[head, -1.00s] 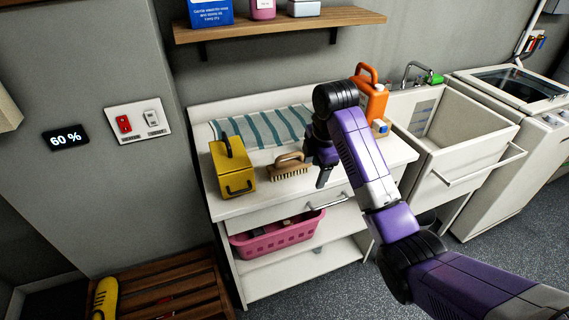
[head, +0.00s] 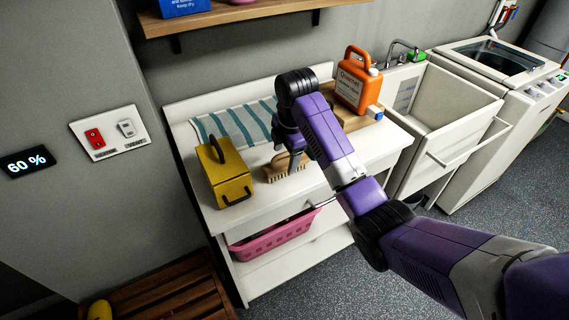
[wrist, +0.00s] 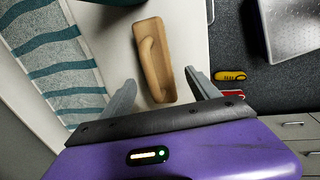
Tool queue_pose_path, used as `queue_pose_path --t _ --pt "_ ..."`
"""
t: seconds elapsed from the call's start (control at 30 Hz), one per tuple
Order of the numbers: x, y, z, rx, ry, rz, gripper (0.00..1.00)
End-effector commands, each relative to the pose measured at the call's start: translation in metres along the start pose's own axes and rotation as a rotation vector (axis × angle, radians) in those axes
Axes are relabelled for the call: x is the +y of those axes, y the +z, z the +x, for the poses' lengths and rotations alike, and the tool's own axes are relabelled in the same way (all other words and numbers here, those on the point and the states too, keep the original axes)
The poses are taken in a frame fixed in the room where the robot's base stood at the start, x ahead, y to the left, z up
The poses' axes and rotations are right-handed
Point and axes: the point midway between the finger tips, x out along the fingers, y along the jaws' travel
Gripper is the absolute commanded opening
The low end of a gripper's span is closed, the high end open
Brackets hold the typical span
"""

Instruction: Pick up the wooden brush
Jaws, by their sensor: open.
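The wooden brush (head: 284,168) lies bristles down on the white counter, right of the yellow box with a dark handle (head: 226,172). In the wrist view the brush (wrist: 153,60) shows from above, with its arched wooden handle. My gripper (wrist: 160,85) is open, with one grey finger on each side of the brush's near end. The brush is not gripped, and I cannot tell how far the fingers are above the counter. In the head view my gripper (head: 291,150) is over the brush and hides part of it.
A striped towel (head: 232,125) lies behind the brush. An orange jug (head: 357,82) stands at the counter's back right, beside the sink (head: 447,110). A pink basket (head: 275,238) sits below the counter top.

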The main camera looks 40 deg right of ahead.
Motion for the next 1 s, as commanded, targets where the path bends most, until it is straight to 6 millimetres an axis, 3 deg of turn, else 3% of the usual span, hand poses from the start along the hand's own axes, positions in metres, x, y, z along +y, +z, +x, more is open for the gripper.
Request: queue_pose_path --t 0.3,0.6,0.93,1.0 --pt "0.001 0.002 0.04 -0.001 -0.001 -0.001 0.7" --pt "0.001 0.002 0.045 -0.001 0.0 -0.001 0.7" --pt "0.001 0.002 0.045 -0.001 0.0 0.0 0.05" --pt "0.001 0.002 0.045 -0.001 0.001 0.0 0.01"
